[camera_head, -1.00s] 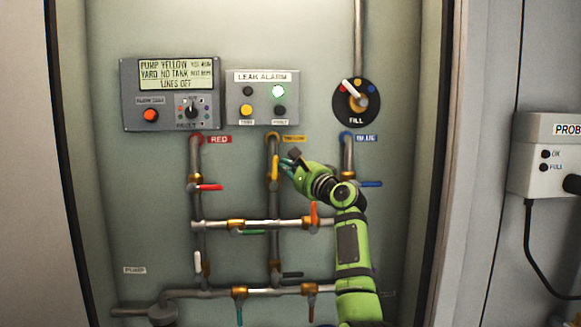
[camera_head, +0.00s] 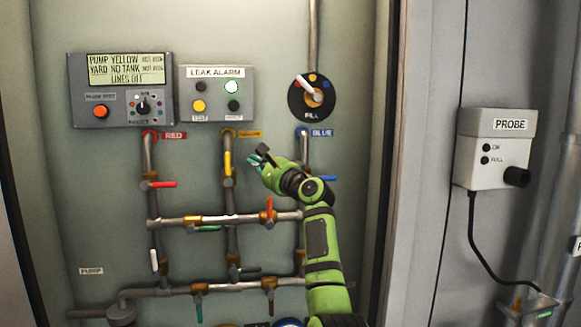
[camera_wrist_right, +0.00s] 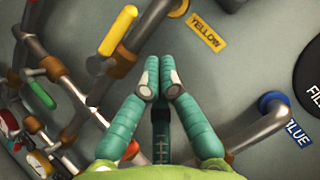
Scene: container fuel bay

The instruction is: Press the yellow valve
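The yellow valve (camera_head: 228,163) has a yellow lever that stands upright along the middle pipe, under the yellow label. In the right wrist view its lever (camera_wrist_right: 118,31) shows at upper left, beyond my fingertips. My right gripper (camera_head: 256,158) is just right of the lever in the head view, with a small gap between them. In the right wrist view the two teal fingers of my right gripper (camera_wrist_right: 158,82) meet at their tips with nothing between them. My left gripper is in neither view.
A red valve lever (camera_head: 163,184) is at left and a blue lever (camera_head: 328,178) sits behind my right arm. Above are the leak alarm box (camera_head: 216,94), the pump panel (camera_head: 121,90) and the fill dial (camera_head: 312,95). A probe box (camera_head: 495,150) hangs at right.

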